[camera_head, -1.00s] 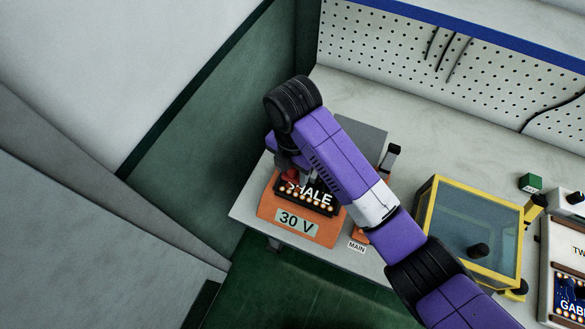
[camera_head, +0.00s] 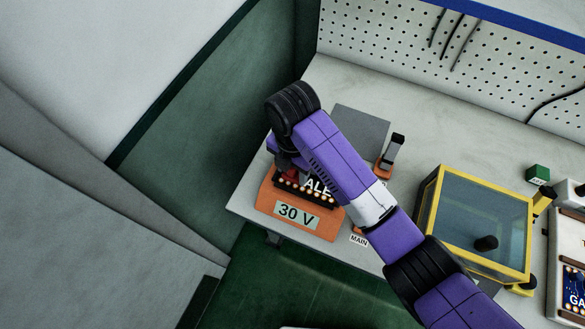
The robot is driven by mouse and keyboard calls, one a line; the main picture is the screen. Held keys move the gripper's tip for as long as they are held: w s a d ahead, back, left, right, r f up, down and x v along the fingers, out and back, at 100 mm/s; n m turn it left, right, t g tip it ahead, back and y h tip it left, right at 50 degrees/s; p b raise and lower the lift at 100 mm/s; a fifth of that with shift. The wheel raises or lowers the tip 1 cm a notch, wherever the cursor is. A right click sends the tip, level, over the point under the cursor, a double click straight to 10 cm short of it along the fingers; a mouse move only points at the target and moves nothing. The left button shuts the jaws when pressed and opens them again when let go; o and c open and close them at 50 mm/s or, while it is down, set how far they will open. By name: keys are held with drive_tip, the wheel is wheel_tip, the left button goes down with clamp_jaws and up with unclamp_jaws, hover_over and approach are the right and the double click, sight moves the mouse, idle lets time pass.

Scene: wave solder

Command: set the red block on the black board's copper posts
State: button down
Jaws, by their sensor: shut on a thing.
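The black board (camera_head: 308,199) with a row of copper posts and partly covered white lettering lies on an orange stand labelled "30 V" (camera_head: 294,215), at the left end of the bench. My gripper (camera_head: 290,168) is above the back left of the board, pointing down, mostly hidden by my purple arm. A small patch of the red block (camera_head: 292,174) shows at the gripper's fingers, over the board's left part. The gripper is shut on it. Whether the block touches the posts cannot be told from this view.
A grey plate (camera_head: 361,130) lies behind my arm. A yellow-framed clear box (camera_head: 478,225) stands further right. A green block (camera_head: 537,174) sits behind it.

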drive_tip(key=shift+f, duration=0.45)
idle(0.3)
drive_tip(key=c, duration=0.6)
unclamp_jaws()
drive_tip(key=shift+o, duration=0.2)
wheel_tip(320, 180, up, 8)
drive_tip(key=shift+f, duration=0.1)
